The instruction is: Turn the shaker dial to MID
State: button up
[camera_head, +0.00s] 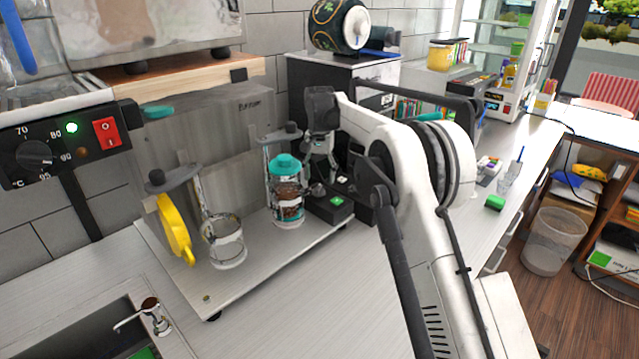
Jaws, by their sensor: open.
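My gripper (320,182) points down at the middle of the picture, over a small black control box (328,208) with a green button. The gripper is open, with nothing seen between its fingers. The box sits at the right end of a metal shaker-like machine (228,122). A small round knob-like part shows by the fingertips, but I cannot tell whether it is the dial, and no MID mark is readable. A jar with a teal lid (287,190) stands just left of the gripper. My arm hides what lies behind and right of the box.
A temperature dial (35,155) with a red switch (106,132) is at far left. A sink (90,325) is at lower left. Counter in front is clear.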

aim_at(319, 185)
jog(key=shift+f, duration=1.8)
jog(key=shift+c, duration=0.6)
jog(key=c, duration=1)
jog(key=shift+n, duration=0.4)
jog(key=shift+a+f+n+b, duration=0.1)
jog(key=shift+a+n+b, duration=0.05)
jog(key=shift+n+b, duration=0.8)
jog(key=n+b, duration=0.1)
jog(key=n, duration=0.1)
jog(key=shift+a+n, duration=0.15)
jog(key=shift+n, duration=0.2)
jog(key=n, duration=0.2)
jog(key=n+b, duration=0.1)
jog(key=n, duration=0.1)
jog(key=n+b, duration=0.1)
jog(key=n, duration=0.1)
jog(key=shift+s+a, duration=0.15)
jog(key=shift+a, duration=0.1)
jog(key=shift+r+n, duration=0.2)
jog(key=shift+n, duration=0.2)
